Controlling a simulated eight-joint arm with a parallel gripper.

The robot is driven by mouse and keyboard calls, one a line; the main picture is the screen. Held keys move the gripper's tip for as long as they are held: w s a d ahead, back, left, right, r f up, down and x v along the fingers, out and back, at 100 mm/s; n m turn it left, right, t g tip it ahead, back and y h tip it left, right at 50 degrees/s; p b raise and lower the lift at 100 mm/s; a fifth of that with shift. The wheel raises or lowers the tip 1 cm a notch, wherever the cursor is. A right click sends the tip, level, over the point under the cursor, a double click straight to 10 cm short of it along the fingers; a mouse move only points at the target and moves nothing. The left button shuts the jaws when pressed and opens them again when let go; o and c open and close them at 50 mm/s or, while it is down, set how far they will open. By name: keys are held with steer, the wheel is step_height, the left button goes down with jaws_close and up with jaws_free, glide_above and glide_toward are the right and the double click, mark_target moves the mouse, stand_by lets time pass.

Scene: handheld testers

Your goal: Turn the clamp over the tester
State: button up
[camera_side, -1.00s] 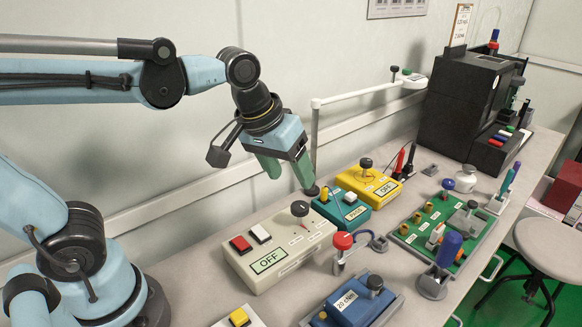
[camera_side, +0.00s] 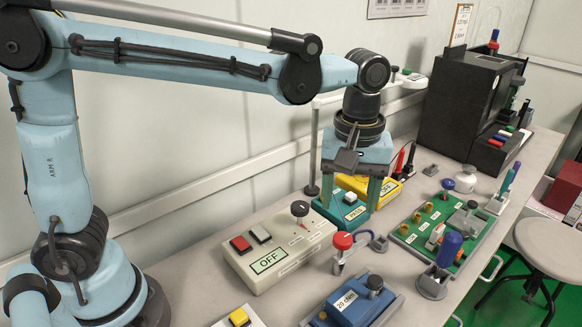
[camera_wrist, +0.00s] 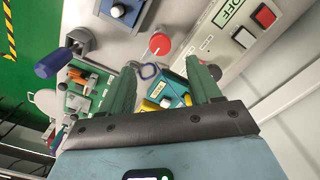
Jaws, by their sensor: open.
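A clamp with a red ball knob (camera_side: 342,240) stands on the bench in front of the teal tester (camera_side: 327,208). Its red knob also shows in the wrist view (camera_wrist: 160,44). A second clamp with a thick blue handle (camera_side: 449,247) stands at the green board's near corner, its handle tilted; it also shows in the wrist view (camera_wrist: 55,62). My gripper (camera_side: 351,200) points down over the teal tester, its fingers apart on either side of the tester's top. In the wrist view the teal tester (camera_wrist: 176,92) shows between my open, empty fingers (camera_wrist: 163,70).
A white OFF box (camera_side: 285,250) stands left of the teal tester, a yellow box (camera_side: 385,185) behind it. A blue 20 cNm tester (camera_side: 352,303) sits at the front. The green board (camera_side: 420,238) lies right. A thin lamp post (camera_side: 313,150) rises just behind my gripper.

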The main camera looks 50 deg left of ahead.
mark_target(343, 238)
step_height(343, 238, down, 8)
steer(key=shift+f, duration=0.15)
stand_by(0.3)
steer(key=shift+c, duration=0.4)
steer(key=c, duration=1)
